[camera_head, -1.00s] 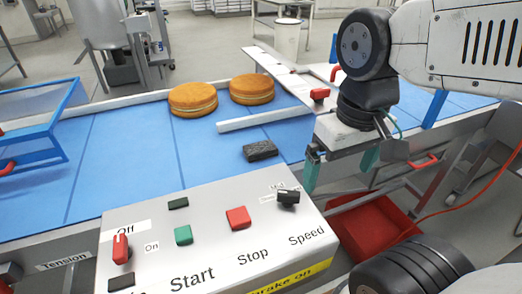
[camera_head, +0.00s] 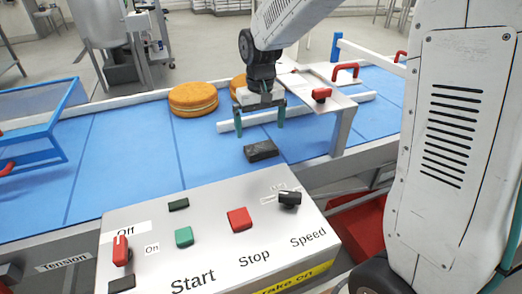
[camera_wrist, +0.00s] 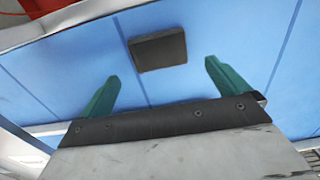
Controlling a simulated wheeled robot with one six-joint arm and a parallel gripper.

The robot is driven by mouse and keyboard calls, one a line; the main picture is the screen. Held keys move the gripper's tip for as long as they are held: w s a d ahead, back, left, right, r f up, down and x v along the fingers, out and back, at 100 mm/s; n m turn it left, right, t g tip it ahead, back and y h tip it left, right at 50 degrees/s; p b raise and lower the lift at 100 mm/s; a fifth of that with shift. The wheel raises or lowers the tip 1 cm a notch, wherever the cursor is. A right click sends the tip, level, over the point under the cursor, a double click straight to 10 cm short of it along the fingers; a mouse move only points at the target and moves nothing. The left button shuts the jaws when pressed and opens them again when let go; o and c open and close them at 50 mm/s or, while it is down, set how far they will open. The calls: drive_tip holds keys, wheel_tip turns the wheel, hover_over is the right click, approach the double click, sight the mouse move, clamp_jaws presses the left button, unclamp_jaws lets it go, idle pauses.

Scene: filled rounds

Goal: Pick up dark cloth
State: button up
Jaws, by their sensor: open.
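The dark cloth (camera_head: 261,150) is a small, dark grey, block-like folded piece lying flat on the blue conveyor belt (camera_head: 130,150), just behind the control panel. My gripper (camera_head: 259,126) is open and empty above the belt, with its two green fingers pointing down, a little behind and above the cloth. In the wrist view the cloth (camera_wrist: 158,51) lies beyond the fingertips, roughly centred between the green fingers (camera_wrist: 160,78), and apart from them. All of its top shows there.
A filled round (camera_head: 193,99) sits on the belt at the back; a second round (camera_head: 238,84) is partly hidden by my arm. A white guide rail (camera_head: 300,113) and a bracket with a red knob (camera_head: 321,94) stand close to my gripper. The control panel (camera_head: 215,255) is in front.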

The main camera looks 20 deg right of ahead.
sight(261, 147)
drive_tip(key=f, duration=0.7)
drive_tip(key=shift+d+f, duration=0.2)
drive_tip(key=shift+f, duration=0.05)
drive_tip(key=shift+c, duration=0.3)
drive_tip(key=c, duration=0.8)
drive_tip(key=shift+r, duration=0.1)
wheel_tip(261, 147, up, 10)
drive_tip(key=shift+f, duration=0.1)
drive_tip(key=shift+o, duration=0.8)
